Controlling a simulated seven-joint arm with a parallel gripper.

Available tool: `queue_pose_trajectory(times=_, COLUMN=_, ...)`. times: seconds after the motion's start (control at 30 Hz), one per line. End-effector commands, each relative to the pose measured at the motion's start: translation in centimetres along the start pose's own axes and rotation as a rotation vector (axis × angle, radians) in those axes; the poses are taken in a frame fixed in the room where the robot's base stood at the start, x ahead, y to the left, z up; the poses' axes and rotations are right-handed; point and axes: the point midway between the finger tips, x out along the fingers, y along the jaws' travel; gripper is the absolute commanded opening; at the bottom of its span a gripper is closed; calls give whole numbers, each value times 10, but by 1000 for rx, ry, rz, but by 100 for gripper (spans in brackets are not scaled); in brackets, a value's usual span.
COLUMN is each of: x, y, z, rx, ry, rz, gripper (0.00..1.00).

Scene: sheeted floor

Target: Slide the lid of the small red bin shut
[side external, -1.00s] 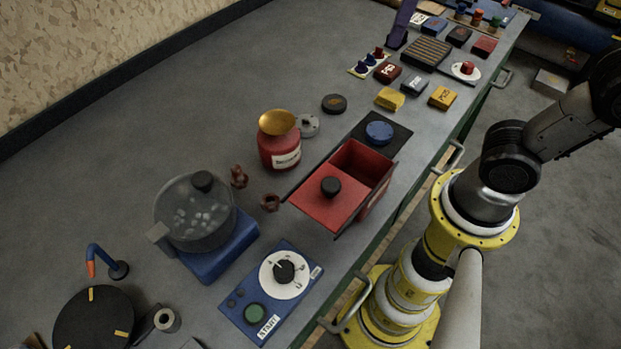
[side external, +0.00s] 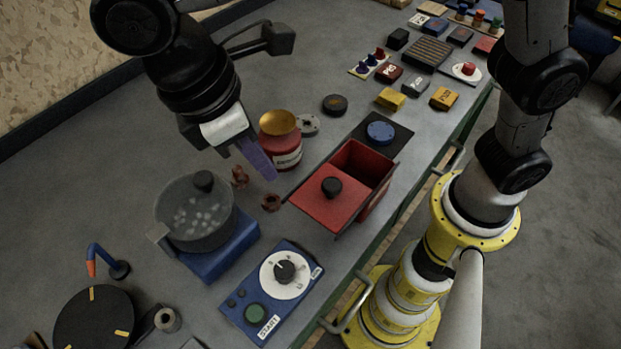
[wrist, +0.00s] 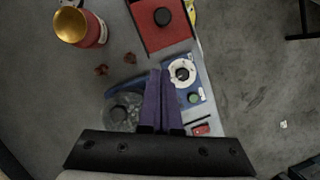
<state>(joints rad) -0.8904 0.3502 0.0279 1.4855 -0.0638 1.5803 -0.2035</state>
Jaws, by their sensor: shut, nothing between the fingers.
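The small red bin (side external: 373,164) stands near the table's front edge in the side view, with its inside partly uncovered at the far end. Its flat red lid (side external: 318,204) with a black knob (side external: 332,187) sits over the near part and sticks out toward the near left. The lid (wrist: 166,38) also shows at the top of the wrist view. My gripper (side external: 268,174), with purple fingers, is shut and empty above the table, left of the lid and near the red canister. In the wrist view my fingers (wrist: 160,76) are together, pointing toward the lid, apart from it.
A red canister with a gold top (side external: 282,150) stands behind the lid. A glass pot (side external: 195,215) on a blue base and a blue dial panel (side external: 270,290) are nearer the camera. Two small brown pieces (side external: 270,202) lie between pot and bin. A blue disc (side external: 379,132) lies beyond the bin.

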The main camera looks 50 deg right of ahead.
Motion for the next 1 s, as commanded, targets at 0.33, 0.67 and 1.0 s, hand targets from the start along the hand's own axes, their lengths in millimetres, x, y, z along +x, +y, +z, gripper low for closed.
queue_pose_trajectory(times=0.33, x=68, y=0, z=2, rx=2, ry=-4, rz=-2, gripper=0)
queue_pose_trajectory(times=0.67, x=95, y=1, z=29, rx=3, ry=2, rz=-1, gripper=0)
queue_pose_trajectory(times=1.0, x=99, y=1, z=36, rx=3, ry=2, rz=0, gripper=0)
